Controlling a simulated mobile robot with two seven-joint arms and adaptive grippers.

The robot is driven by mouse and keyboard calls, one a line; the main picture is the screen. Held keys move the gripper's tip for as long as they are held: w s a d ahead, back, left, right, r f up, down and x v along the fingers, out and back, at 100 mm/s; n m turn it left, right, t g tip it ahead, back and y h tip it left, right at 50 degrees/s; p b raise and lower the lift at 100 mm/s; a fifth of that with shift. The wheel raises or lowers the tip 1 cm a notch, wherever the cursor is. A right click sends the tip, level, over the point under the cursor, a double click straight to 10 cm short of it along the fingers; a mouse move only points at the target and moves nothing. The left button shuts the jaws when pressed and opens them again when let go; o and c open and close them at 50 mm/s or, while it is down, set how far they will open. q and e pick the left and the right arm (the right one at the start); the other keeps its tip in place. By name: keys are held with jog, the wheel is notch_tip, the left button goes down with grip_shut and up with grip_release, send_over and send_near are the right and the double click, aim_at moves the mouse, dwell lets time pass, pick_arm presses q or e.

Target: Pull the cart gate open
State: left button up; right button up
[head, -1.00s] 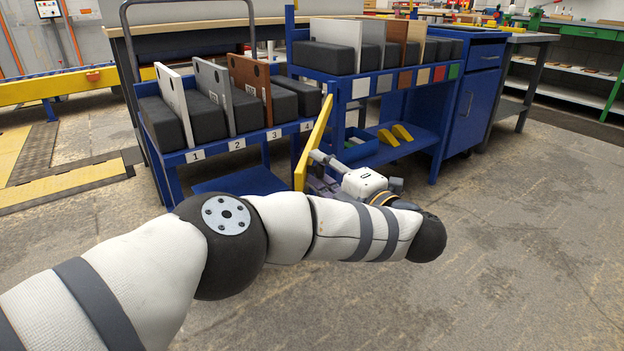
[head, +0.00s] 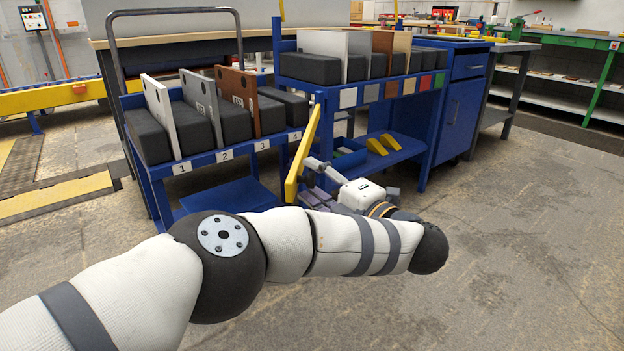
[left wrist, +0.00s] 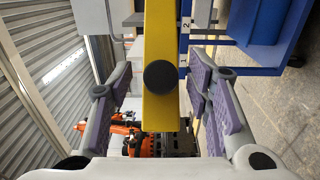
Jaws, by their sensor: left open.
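The blue cart (head: 225,152) stands left of centre in the head view, with numbered slots. Its yellow gate (head: 304,150) stands at the cart's right end, by slot 4, and juts forward at an angle. In the left wrist view the gate is a yellow bar (left wrist: 158,110) with a round black knob (left wrist: 161,76) facing the camera. My left gripper (head: 313,178) is at the gate's lower part. In the left wrist view its purple-padded fingers (left wrist: 159,82) are open, one each side of the bar, with gaps visible. My right gripper is out of view.
White, grey and brown boards stand between black blocks on the cart. A blue rack (head: 360,92) with colour-marked slots stands behind to the right, with yellow wedges (head: 378,146) on its lower shelf. The floor (head: 500,220) at right is clear.

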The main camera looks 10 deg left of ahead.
pick_arm(q)
jog(key=v, duration=0.6)
jog(key=shift+d, duration=0.15)
jog(key=shift+s, duration=0.1)
